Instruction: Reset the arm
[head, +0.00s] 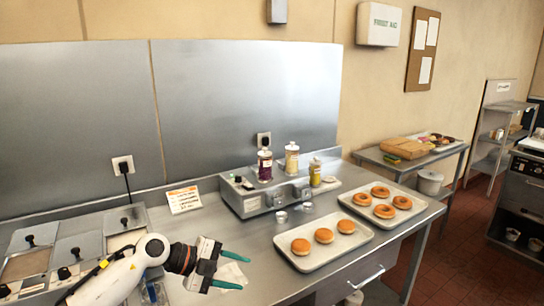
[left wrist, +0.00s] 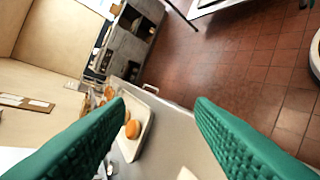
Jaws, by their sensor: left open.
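My left arm comes in from the lower left in the head view. Its gripper (head: 236,271) has two green fingers spread apart with nothing between them, above the front left of the steel counter (head: 260,262). In the left wrist view the green fingers (left wrist: 160,125) are wide apart and empty, with the counter edge and red floor beyond. The gripper is apart from the trays of donuts. My right gripper is in neither view.
A near tray (head: 330,262) holds three donuts and a far tray (head: 408,212) holds several. A dispenser unit (head: 270,199) with bottles stands behind. Lidded bins (head: 78,250) sit at the left. A side table (head: 375,155) holds a cardboard box. The counter between gripper and dispenser is mostly clear.

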